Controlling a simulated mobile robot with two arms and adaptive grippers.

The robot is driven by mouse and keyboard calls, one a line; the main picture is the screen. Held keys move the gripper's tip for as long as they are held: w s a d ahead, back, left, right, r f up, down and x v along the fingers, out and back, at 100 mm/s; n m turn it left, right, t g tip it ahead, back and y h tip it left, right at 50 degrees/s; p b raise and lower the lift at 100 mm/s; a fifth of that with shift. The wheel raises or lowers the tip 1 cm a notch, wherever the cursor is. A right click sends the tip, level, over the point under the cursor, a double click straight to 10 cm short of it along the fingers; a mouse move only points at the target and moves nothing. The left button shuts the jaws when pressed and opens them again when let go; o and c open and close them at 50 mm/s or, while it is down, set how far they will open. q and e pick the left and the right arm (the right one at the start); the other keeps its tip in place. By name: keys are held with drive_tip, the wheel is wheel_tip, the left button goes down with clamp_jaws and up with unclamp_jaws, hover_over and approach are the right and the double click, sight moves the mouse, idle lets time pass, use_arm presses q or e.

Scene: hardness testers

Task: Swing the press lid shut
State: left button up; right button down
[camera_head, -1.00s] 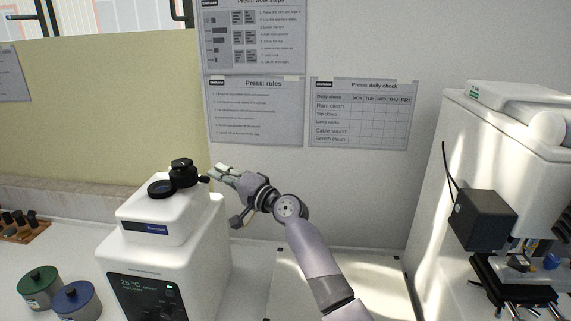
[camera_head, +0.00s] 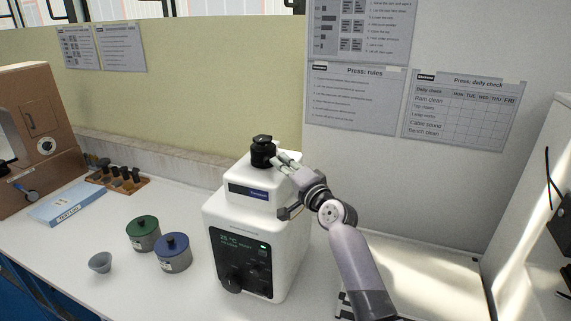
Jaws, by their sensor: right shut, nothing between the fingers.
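The press (camera_head: 250,238) is a white machine on the bench with a dark front panel, a display and a knob. Its black lid (camera_head: 263,152) sits on top of the white head and appears to be over the round black opening, which no longer shows apart from it. My right gripper (camera_head: 281,160) is shut and empty, just right of the lid. Its fingertips are at or very near the lid's right side; I cannot tell whether they touch. My left gripper is out of view.
A green-lidded pot (camera_head: 143,232), a blue-lidded pot (camera_head: 173,252) and a small grey cup (camera_head: 100,262) stand left of the press. Behind them are a wooden rack (camera_head: 130,186), a light blue box (camera_head: 66,204) and a brown cabinet (camera_head: 40,130).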

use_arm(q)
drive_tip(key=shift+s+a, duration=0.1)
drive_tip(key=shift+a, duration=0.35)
use_arm(e)
drive_tip(key=shift+s+a, duration=0.1)
drive_tip(key=shift+a, duration=0.4)
